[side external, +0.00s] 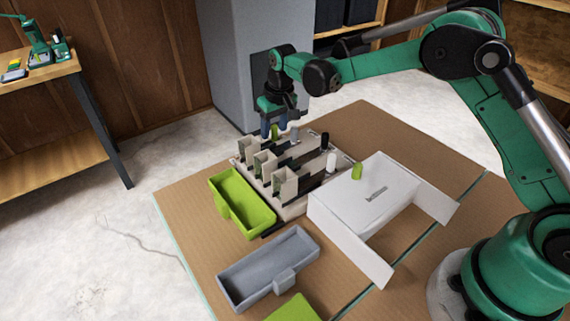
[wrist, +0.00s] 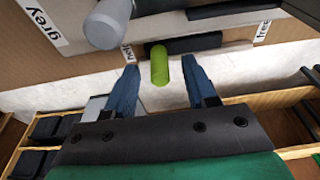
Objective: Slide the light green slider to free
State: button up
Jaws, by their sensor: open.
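The light green slider knob (wrist: 159,66) stands upright between the two blue fingers of my gripper (wrist: 158,72) in the wrist view. A gap shows between the knob and each finger. In the side view my gripper (side external: 273,129) is over the far side of the slider board (side external: 297,208), at the light green knob (side external: 275,132). The jaws are open. In the wrist view a label reading "free" (wrist: 262,31) is right of the knob. Another label (wrist: 127,54) left of it is partly hidden by the finger.
A grey knob (wrist: 107,24) stands close to the left finger. A black knob (side external: 325,138) and a white knob (side external: 331,162) stand on the board.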

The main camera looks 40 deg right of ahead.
aim_at(264, 145)
grip_shut()
jog(key=shift+a, duration=1.55)
jog(key=shift+o, duration=0.2)
grip_release()
jog(key=shift+r, duration=3)
jog(key=shift+r, duration=2)
